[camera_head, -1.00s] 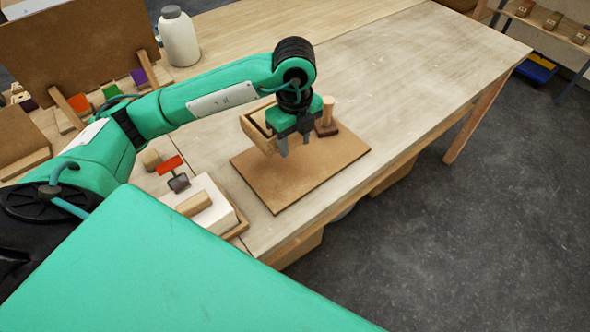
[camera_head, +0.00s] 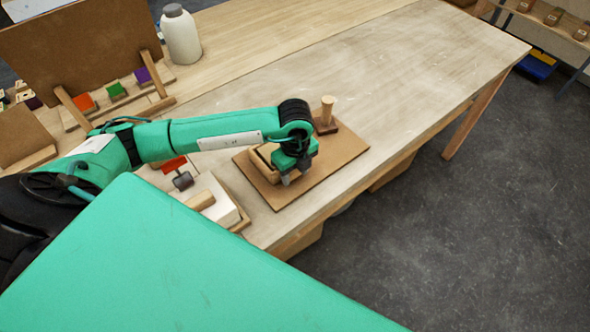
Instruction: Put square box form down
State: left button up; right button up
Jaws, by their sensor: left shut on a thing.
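The square box form (camera_head: 262,160) is a light wooden frame, low over the left part of the brown board (camera_head: 335,160). It seems to rest on the board, but I cannot tell for sure. My left gripper (camera_head: 288,181) is shut on the front side of the form, pointing down. The gripper and wrist hide part of the form. My right gripper is not in view.
A wooden peg on a dark base (camera_head: 327,118) stands at the board's back edge. A white block with a wooden handle (camera_head: 217,203) and a red-topped tool (camera_head: 178,170) lie left of the board. A white bottle (camera_head: 181,38) stands at the back. The table's right side is clear.

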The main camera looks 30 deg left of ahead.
pick_arm(q)
jog(key=o, duration=1.2)
jog(key=shift+c, duration=0.2)
jog(key=shift+r, duration=0.1)
jog(key=shift+r, duration=0.3)
notch_tip(320, 180, up, 11)
jog(key=b, duration=0.3)
jog(key=shift+r, duration=0.15)
jog(key=shift+r, duration=0.1)
